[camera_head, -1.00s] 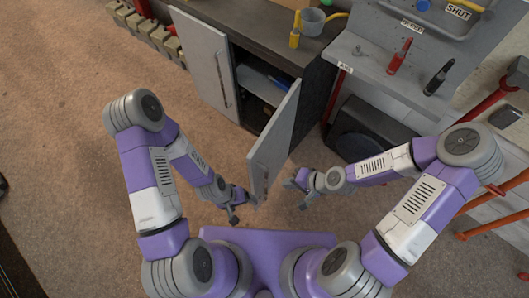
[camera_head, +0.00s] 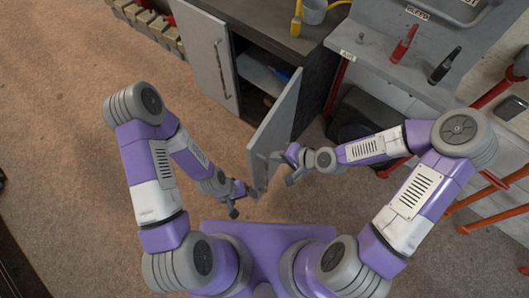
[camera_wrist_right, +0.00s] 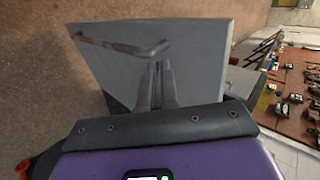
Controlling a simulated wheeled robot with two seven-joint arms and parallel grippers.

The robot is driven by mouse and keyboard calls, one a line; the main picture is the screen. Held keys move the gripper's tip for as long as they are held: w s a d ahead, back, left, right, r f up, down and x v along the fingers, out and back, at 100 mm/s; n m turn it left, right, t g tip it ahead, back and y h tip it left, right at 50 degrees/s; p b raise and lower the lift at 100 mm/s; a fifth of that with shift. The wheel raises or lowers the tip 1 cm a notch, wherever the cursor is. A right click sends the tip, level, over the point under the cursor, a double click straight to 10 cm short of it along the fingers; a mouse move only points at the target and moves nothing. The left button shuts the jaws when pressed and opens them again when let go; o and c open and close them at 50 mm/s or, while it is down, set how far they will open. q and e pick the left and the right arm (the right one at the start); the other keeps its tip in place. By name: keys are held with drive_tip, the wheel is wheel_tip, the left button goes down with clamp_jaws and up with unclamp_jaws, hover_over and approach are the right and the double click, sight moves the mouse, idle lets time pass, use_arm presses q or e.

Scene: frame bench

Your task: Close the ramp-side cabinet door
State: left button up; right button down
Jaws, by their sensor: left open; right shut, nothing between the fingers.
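The open cabinet door (camera_head: 272,135) is a grey-white panel standing out from the dark cabinet (camera_head: 258,28), its free edge toward me. The right wrist view shows its face (camera_wrist_right: 205,50) with a bar handle (camera_wrist_right: 125,47) near the left edge. My right gripper (camera_head: 283,168) is shut and empty, at the door's right side near the free edge. Its fingers (camera_wrist_right: 157,80) point at the face in the wrist view; I cannot tell whether they touch. My left gripper (camera_head: 240,202) is open and empty, left of the free edge and apart from it.
The cabinet's other door (camera_head: 203,50) is shut. A blue item (camera_head: 282,74) shows inside the opening. A grey bench with a red bottle (camera_head: 403,45) and a black bottle (camera_head: 444,65) stands at the right, above a dark rounded object (camera_head: 352,118). Bare floor (camera_head: 70,150) lies left.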

sight(257, 151)
drive_tip(key=a, duration=0.1)
drive_tip(key=w+a+f, duration=0.1)
drive_tip(key=a, duration=0.1)
drive_tip(key=shift+w+a+f+b, duration=0.15)
drive_tip(key=shift+w+b, duration=0.1)
drive_tip(key=shift+b, duration=0.15)
drive_tip(key=shift+w+a, duration=0.4)
drive_tip(key=shift+a, duration=0.3)
